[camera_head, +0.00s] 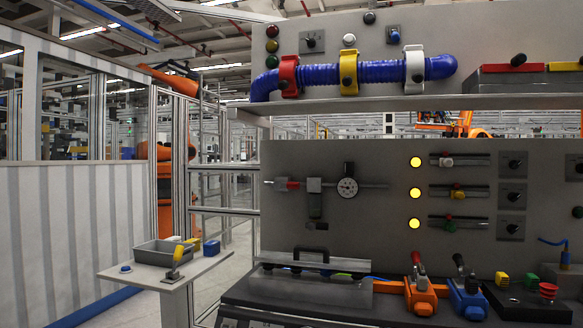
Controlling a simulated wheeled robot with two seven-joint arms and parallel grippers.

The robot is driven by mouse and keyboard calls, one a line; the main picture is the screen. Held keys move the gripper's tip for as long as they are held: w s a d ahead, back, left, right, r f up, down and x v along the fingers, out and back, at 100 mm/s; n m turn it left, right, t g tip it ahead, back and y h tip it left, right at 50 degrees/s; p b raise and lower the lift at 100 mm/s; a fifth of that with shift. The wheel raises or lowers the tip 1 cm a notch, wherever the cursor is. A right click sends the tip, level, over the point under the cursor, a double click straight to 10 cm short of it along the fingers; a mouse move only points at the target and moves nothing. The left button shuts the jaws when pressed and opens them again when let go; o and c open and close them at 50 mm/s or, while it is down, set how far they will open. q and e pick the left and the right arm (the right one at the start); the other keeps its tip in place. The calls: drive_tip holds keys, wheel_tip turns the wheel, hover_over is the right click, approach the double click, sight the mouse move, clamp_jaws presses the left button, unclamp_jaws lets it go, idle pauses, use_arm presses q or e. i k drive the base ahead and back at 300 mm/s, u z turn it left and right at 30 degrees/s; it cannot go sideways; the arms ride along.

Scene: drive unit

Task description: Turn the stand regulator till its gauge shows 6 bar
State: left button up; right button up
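The regulator (314,186) is a grey block on a thin horizontal pipe, mounted on the upright grey panel in the middle of the head view. A dark bowl-like part (315,206) hangs under it. A round white-faced gauge (347,187) sits on the same pipe just to its right, with a black knob-like part (348,168) above it. The dial is too small for me to read the needle or the pressure. A red-tipped fitting (290,185) is at the pipe's left end. Neither of my grippers is in view.
A shelf (400,103) with a blue hose (375,72) overhangs the panel. Below stand a black-handled cover (310,262), an orange lever unit (420,296) and a blue one (467,298). A side table (150,274) holds a grey tray. Space before the panel looks clear.

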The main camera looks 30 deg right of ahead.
sight(349, 166)
drive_tip(key=z, duration=0.3)
drive_tip(key=i, duration=1.5)
drive_tip(key=z, duration=0.8)
